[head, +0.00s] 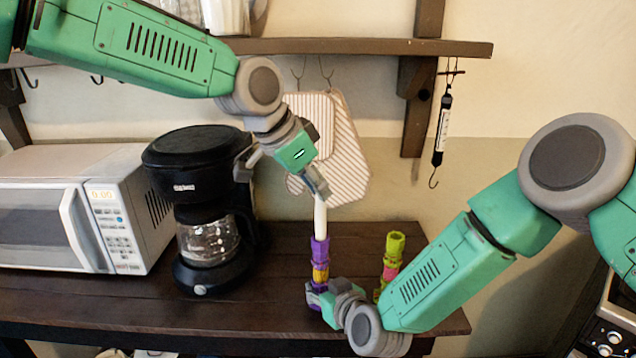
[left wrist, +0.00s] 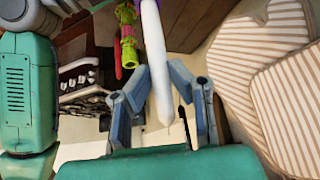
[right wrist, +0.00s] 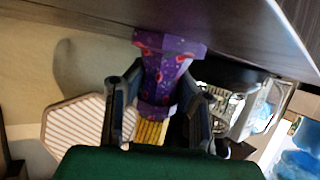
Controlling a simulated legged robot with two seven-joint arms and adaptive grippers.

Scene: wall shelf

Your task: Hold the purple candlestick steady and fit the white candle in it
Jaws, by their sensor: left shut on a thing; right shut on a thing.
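The purple candlestick (head: 320,250), with a yellow-orange band, stands upright on the dark counter. My right gripper (head: 318,292) is shut on its lower part; the right wrist view shows its purple base (right wrist: 165,62) between the fingers. The white candle (head: 320,216) is upright above the candlestick, in line with it. My left gripper (head: 318,188) is shut on the candle's upper part from above. The candle also shows between the fingers in the left wrist view (left wrist: 155,60). Its lower end meets the candlestick's top in the head view; I cannot tell whether it is inside.
A green and pink candlestick (head: 392,255) stands just right of the purple one, close to my right arm. A black coffee maker (head: 195,160) and a white microwave (head: 110,200) stand left.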

